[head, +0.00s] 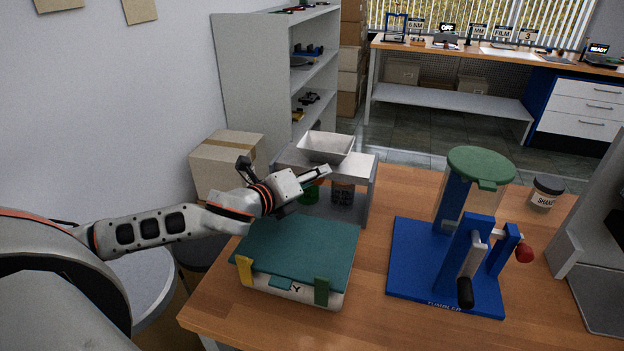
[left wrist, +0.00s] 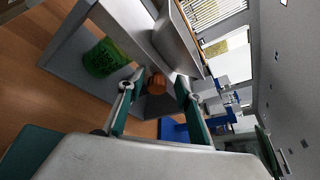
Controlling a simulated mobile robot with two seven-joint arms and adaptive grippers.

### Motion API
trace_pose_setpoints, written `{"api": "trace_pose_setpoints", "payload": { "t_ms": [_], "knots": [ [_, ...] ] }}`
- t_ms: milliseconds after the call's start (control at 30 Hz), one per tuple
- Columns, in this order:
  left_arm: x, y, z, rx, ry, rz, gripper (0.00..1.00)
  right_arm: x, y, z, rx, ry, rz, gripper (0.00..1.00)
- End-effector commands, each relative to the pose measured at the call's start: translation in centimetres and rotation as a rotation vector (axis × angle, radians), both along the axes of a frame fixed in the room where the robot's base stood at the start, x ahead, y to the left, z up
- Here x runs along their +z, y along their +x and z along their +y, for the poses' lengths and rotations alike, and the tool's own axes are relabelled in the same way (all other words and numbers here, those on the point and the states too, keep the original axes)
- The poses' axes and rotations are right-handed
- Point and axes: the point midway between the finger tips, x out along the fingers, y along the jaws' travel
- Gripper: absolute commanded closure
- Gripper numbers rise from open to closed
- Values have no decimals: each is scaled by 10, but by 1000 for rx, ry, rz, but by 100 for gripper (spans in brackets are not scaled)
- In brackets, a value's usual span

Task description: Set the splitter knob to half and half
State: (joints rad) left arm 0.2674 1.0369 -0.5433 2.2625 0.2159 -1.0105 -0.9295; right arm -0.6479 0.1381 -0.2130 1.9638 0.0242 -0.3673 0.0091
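The splitter appears to be the grey stand (head: 362,172) with a metal hopper (head: 327,147) on top, at the back left of the table. In the left wrist view, a small orange-brown round piece (left wrist: 157,84), which looks like the knob, shows between my fingertips. I cannot make out its setting or whether the fingers touch it. In the head view my gripper seems to hide it. My left gripper (head: 322,172) is at the stand's front; its spread fingers also show in the left wrist view (left wrist: 154,92). My right gripper is not in view.
A green container (head: 309,193) and a dark jar (head: 342,192) stand under the splitter. A teal-lidded box (head: 298,244) lies below my left arm. A blue tumbler (head: 408,262) with a crank stands to the right. Bare table lies between box and tumbler.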

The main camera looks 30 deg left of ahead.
Motion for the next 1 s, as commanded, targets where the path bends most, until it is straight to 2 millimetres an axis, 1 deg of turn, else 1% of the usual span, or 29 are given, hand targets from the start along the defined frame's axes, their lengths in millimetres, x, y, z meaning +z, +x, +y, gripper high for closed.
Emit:
{"api": "trace_pose_setpoints", "payload": {
  "t_ms": [233,367,467,733,900,1000],
  "knots": [
    [-5,-1,-1,-3,-2,10,63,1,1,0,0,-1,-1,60],
    [-5,-5,-1,-3,-2,11,63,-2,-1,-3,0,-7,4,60],
    [-3,-14,0,-4,-2,13,63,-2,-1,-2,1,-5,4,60],
    [9,-54,4,-5,1,13,63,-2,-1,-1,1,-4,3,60],
    [13,-68,6,-2,0,11,63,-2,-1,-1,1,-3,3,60],
    [15,-72,6,-3,-1,9,63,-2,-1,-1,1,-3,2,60]
  ]
}}
